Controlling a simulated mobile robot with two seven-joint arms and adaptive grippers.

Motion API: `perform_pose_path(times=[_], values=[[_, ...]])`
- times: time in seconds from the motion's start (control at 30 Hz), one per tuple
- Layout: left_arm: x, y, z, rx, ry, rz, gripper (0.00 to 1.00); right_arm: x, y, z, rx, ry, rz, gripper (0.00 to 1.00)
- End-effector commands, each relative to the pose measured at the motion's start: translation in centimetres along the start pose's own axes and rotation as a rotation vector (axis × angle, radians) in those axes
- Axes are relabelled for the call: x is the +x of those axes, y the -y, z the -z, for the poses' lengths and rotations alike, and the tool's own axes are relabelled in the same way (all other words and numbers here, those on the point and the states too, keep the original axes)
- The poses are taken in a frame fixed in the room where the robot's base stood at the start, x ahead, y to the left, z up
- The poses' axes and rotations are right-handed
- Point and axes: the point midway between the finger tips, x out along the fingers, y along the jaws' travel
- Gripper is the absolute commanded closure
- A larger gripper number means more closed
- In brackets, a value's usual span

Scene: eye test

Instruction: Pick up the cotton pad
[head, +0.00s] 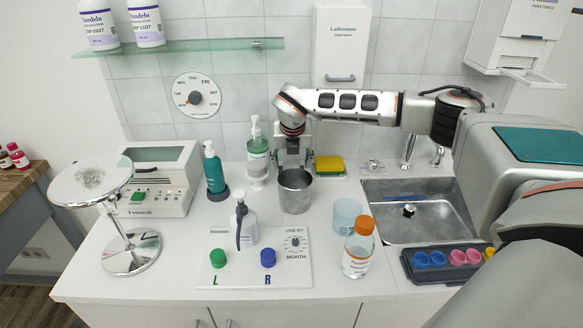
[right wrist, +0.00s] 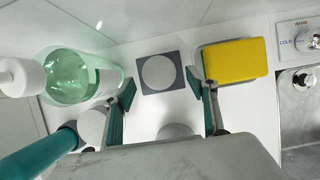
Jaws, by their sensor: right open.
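A flat, pale round disc that looks like the cotton pad (right wrist: 158,73) lies on a dark grey square (right wrist: 142,86) on the counter in the right wrist view. I cannot make it out in the head view, where the steel cup and my gripper stand in front of that spot. My right gripper (head: 292,158) points down behind the steel cup (head: 295,194) at the back of the counter. In the right wrist view my right gripper (right wrist: 160,89) is open and empty, with one finger on each side of the disc's line. My left gripper is not in view.
A yellow-green sponge (head: 329,165) lies right of the gripper, and a green pump bottle (head: 258,155) stands close on its left. A teal bottle (head: 214,170) is further left. The sink (head: 440,225) is at right, and a glass shelf (head: 180,47) hangs above.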

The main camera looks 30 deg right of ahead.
Motion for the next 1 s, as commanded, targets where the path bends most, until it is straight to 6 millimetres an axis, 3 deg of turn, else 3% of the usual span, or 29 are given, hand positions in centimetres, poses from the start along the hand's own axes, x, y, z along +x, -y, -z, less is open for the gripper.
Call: perform_pose_path(times=[0.13, 0.4, 0.57, 1.0], values=[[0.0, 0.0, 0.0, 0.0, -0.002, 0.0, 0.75, 1.6, 0.0, 0.0, 0.0, 0.0, 0.0, 0.43], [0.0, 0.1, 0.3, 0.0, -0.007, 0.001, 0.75, 1.9, -0.1, -0.1, 0.0, 0.001, -0.001, 0.43], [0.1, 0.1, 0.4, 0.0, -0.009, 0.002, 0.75, 1.9, 0.0, -0.1, 0.0, 0.001, -0.001, 0.68], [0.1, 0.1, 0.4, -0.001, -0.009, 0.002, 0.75, 1.7, -0.1, -0.1, 0.0, 0.002, -0.002, 0.69]])
